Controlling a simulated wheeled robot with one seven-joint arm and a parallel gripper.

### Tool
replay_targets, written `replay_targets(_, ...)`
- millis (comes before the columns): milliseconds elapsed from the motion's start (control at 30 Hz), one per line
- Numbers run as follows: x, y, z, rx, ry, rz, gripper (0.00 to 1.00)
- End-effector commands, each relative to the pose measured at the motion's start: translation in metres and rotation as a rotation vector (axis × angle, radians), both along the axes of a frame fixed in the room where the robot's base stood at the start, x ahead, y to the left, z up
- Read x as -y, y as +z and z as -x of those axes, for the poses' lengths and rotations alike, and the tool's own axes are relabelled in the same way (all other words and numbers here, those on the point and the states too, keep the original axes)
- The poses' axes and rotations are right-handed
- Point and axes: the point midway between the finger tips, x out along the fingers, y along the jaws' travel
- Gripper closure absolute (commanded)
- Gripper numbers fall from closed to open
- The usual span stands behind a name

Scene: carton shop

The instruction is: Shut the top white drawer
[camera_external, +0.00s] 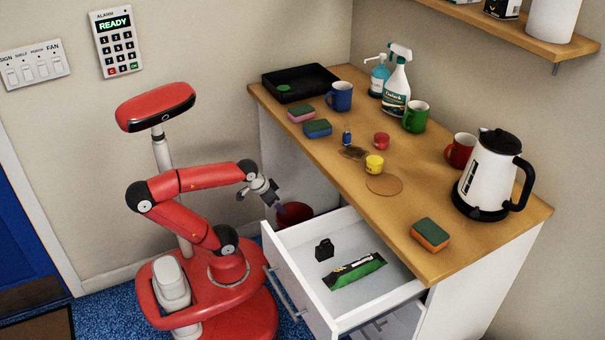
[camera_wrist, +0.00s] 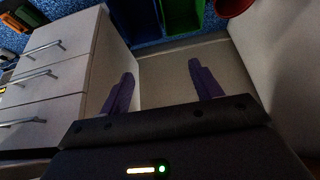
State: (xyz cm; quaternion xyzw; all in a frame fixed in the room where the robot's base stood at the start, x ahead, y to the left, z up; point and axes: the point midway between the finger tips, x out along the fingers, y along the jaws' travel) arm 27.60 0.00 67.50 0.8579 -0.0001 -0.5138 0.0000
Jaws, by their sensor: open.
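The top white drawer (camera_external: 295,237) is pulled out from the white cabinet under the wooden counter. A black object, perhaps a padlock or clip, and a green packet lie inside it. Its front with a bar handle (camera_external: 284,293) faces my base. My gripper (camera_external: 278,206) is open and empty, beyond the drawer's far left corner in the external view, apart from it as far as I can tell. In the wrist view, my gripper's two purple fingers (camera_wrist: 160,82) are spread, with white drawer fronts and bar handles (camera_wrist: 32,77) to their left.
A red bin (camera_external: 295,212) stands on the floor behind my gripper; green (camera_wrist: 183,15) and blue bins show in the wrist view. The counter (camera_external: 400,215) holds mugs, sponges, spray bottles, a black tray and a kettle (camera_external: 488,178). A blue carpet covers the floor.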

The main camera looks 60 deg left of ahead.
Motion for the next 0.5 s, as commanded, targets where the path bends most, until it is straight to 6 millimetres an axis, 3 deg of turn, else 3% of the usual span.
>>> replay_targets(67,0.0,0.006,-0.001,0.003,0.0,0.0,0.47)
replay_targets(167,0.0,0.034,-0.001,0.009,0.0,0.0,0.6)
replay_targets(267,0.0,0.084,-0.002,0.012,0.0,0.0,0.74)
replay_targets(400,0.0,0.166,-0.002,0.007,0.0,0.0,0.92)
replay_targets(500,0.0,0.215,-0.002,0.004,0.0,0.0,1.0)
